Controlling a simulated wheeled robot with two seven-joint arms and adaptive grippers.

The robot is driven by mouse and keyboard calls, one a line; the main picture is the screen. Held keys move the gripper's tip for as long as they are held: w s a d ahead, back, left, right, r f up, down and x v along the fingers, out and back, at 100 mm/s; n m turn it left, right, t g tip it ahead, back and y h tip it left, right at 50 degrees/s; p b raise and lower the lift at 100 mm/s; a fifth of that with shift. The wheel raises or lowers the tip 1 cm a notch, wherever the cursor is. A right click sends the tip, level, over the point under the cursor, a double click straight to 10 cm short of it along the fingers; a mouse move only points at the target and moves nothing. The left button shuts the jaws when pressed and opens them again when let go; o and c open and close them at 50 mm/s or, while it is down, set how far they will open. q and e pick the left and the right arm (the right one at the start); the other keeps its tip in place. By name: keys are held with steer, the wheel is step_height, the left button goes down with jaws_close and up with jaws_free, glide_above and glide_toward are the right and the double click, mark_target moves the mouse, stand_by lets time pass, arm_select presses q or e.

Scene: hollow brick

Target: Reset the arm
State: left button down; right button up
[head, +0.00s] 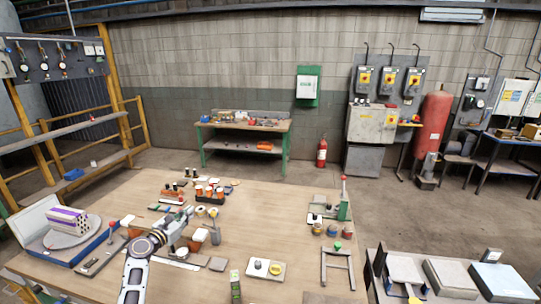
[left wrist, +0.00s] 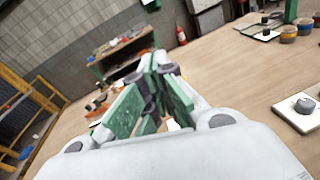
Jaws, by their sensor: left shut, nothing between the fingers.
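My left gripper (head: 186,217) is over the wooden table, its arm coming up from the bottom of the head view. Its green-padded fingers (left wrist: 151,92) fill the middle of the left wrist view, shut with nothing between them. The hollow brick (head: 70,219), purple and pale with holes in its end face, lies on a round grey plate (head: 72,239) at the table's left. The gripper is well to the right of the brick and apart from it. My right gripper is not in view.
Orange-and-white pots (head: 208,190) and small parts crowd the table beyond the gripper. A white block with a grey knob (head: 258,267) and a green-topped stand (head: 338,264) are to the right. The table's (head: 290,222) centre right is fairly clear.

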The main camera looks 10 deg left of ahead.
arm_select(q)
steer(key=s+d+f+m+g, duration=0.4)
steer(key=s+d+f+m, duration=0.25)
steer(key=s+m, duration=0.3)
steer(key=s+d+f+m+g, duration=0.45)
steer(key=s+d+m, duration=0.35)
steer(key=m, duration=0.2)
steer(key=s+d+f+m+g+y, duration=0.1)
steer(key=s+d+m+g+y, duration=0.1)
steer(key=s+m, duration=0.7)
steer(key=s+d+f+m+g+y, duration=0.1)
steer(key=s+d+m+g+y, duration=0.3)
steer(key=s, duration=0.9)
step_height(320, 180, down, 35)
steer(key=s+a+m+h+b, duration=0.1)
steer(key=s+a+m+h, duration=0.1)
steer(key=s, duration=0.1)
steer(key=s+a+f, duration=0.2)
steer(key=s+f, duration=0.8)
steer(key=s, duration=0.1)
steer(key=s+a+f+g+b, duration=0.1)
steer(key=s+a+f, duration=0.1)
steer(key=s+f, duration=0.8)
steer(key=shift+s+a+f+b, duration=0.2)
steer(key=shift+s+b, duration=0.1)
steer(key=shift+s, duration=0.05)
